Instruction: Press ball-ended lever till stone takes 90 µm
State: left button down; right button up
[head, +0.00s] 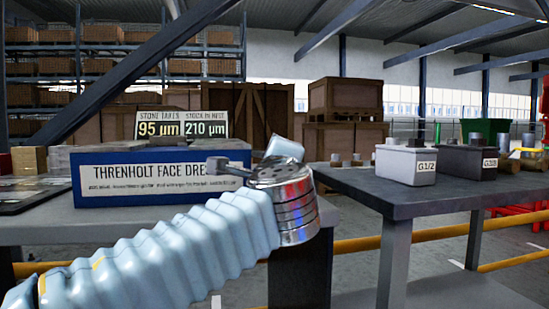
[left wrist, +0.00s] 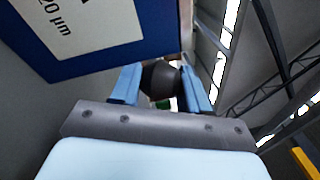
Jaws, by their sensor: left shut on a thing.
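The blue machine (head: 155,180) with the white THRENHOLT FACE label stands on a grey table. Its display (head: 182,125) reads 95 µm under the stone-takes heading and 210 µm for stock in rest. In the left wrist view, my left gripper (left wrist: 160,76) has its two light-blue fingers closed on the lever's dark round ball (left wrist: 161,80). The blue machine's wall (left wrist: 120,55) is just beyond the fingers. In the head view, my own wrist hides the ball and most of the lever. My right gripper is in neither view.
On the right, a dark table (head: 420,184) carries a white G1/2 box (head: 404,166) and a dark G1/3 box (head: 468,162). A yellow rail (head: 358,244) runs behind. Wooden crates (head: 345,97) are stacked at the back.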

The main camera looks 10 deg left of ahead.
pick_arm(q)
jog(key=shift+w+a+f, duration=0.15)
jog(key=shift+a, duration=0.1)
jog(key=c, duration=0.6)
grip_release()
jog(key=shift+s+d, duration=0.1)
jog(key=shift+s, duration=0.1)
jog(key=s+d+f, duration=0.1)
jog(key=s+d, duration=0.1)
jog(key=s, duration=1.1)
jog(key=shift+f, duration=0.3)
